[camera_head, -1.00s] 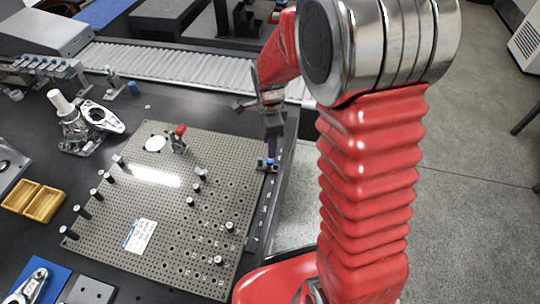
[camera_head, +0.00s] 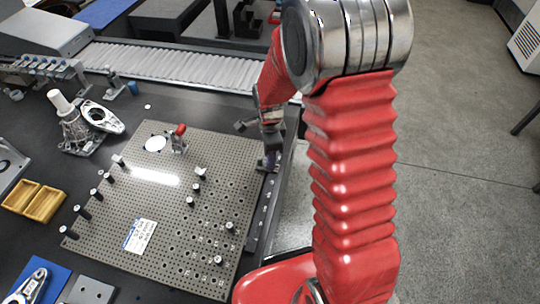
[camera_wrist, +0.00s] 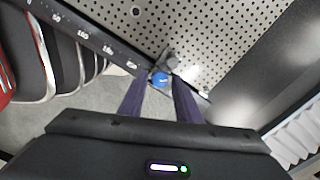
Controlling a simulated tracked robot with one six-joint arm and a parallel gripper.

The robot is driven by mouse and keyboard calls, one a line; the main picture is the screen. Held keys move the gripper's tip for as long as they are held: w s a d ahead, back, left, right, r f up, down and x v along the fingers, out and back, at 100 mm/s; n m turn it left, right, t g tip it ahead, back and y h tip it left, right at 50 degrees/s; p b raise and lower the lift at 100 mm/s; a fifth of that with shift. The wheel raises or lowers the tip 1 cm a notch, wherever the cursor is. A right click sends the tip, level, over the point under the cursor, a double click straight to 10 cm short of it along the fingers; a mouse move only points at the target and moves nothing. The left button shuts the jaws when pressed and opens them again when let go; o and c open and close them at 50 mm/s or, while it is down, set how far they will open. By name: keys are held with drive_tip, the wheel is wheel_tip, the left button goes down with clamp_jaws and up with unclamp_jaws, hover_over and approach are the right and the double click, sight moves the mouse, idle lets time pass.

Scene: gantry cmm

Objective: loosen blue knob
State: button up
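The blue knob (camera_wrist: 160,79) shows in the wrist view, beside a small grey fitting (camera_wrist: 172,60) at the edge of the perforated plate. My gripper (camera_wrist: 161,86) has its two dark purple fingers apart, one on each side of the knob as seen in this view. Whether the fingers touch the knob cannot be told. In the head view my gripper (camera_head: 270,152) points down at the plate's right edge, and the knob there is mostly hidden by it.
The perforated plate (camera_head: 120,215) carries several black posts and a red-handled clamp (camera_head: 179,139). A ruled rail (camera_wrist: 100,45) runs along the plate's edge. A conveyor (camera_head: 165,68) lies behind. Open floor (camera_head: 460,200) is to the right.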

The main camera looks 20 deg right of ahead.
clamp_jaws()
drive_tip(key=shift+n, duration=2.3)
drive_tip(key=shift+o, duration=1.3)
unclamp_jaws()
wheel_tip(320, 180, up, 14)
